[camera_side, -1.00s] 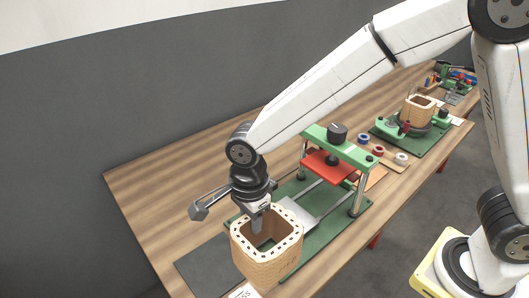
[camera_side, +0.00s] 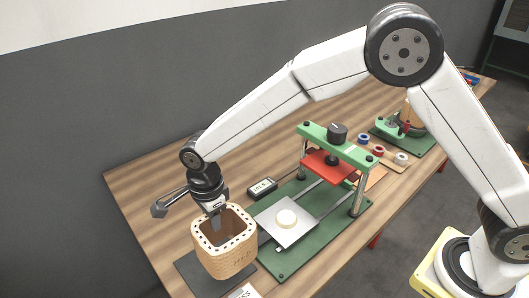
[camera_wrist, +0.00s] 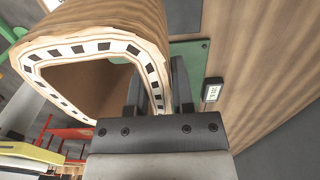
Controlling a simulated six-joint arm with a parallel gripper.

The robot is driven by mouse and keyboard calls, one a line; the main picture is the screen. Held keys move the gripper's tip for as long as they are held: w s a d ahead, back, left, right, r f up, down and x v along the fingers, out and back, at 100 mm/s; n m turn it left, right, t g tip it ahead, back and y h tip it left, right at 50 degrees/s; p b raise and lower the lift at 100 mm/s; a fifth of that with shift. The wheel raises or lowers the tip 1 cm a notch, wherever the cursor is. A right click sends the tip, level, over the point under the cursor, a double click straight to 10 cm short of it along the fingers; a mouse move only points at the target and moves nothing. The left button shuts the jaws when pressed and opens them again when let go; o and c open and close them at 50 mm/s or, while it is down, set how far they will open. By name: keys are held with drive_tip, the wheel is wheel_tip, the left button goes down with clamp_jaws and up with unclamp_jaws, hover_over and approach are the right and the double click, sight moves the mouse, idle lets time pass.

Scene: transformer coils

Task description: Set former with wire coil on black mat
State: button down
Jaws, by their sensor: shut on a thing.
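The former with wire coil (camera_side: 228,258) is a tan, square-sided hollow body with a pale rim dotted with dark slots. My gripper (camera_side: 215,222) is shut on its upper wall, one finger inside the opening. In the wrist view the former (camera_wrist: 115,22) fills the upper left, and its wall sits between the two fingers of my gripper (camera_wrist: 158,85). The black mat (camera_side: 190,267) lies on the table under and around the former in the side view. The former looks upright; I cannot tell whether its base touches the mat.
A small display box (camera_side: 262,187) sits behind. Tape rolls (camera_side: 378,151) and a second green station (camera_side: 415,140) are farther right.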

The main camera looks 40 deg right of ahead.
drive_tip(key=shift+w+a+f, duration=0.3)
drive_tip(key=shift+w+f, duration=0.3)
drive_tip(key=shift+f, duration=0.2)
drive_tip(key=shift+w+a+f, duration=0.3)
drive_tip(key=shift+w+f, duration=0.35)
drive_tip(key=shift+f, duration=0.2)
drive_tip(key=shift+w+a+f, duration=0.3)
drive_tip(key=shift+w+f, duration=0.3)
drive_tip(key=shift+f, duration=0.2)
drive_tip(key=shift+w+a+f, duration=0.1)
drive_tip(key=shift+w+f, duration=0.05)
drive_tip(key=shift+f, duration=0.75)
drive_tip(key=shift+w+f, duration=0.1)
drive_tip(key=shift+f, duration=0.8)
drive_tip(key=shift+f, duration=0.15)
drive_tip(key=shift+c, duration=2.4)
unclamp_jaws()
drive_tip(key=shift+f, duration=0.1)
wheel_tip(320, 180, up, 12)
drive_tip(key=shift+r, duration=0.2)
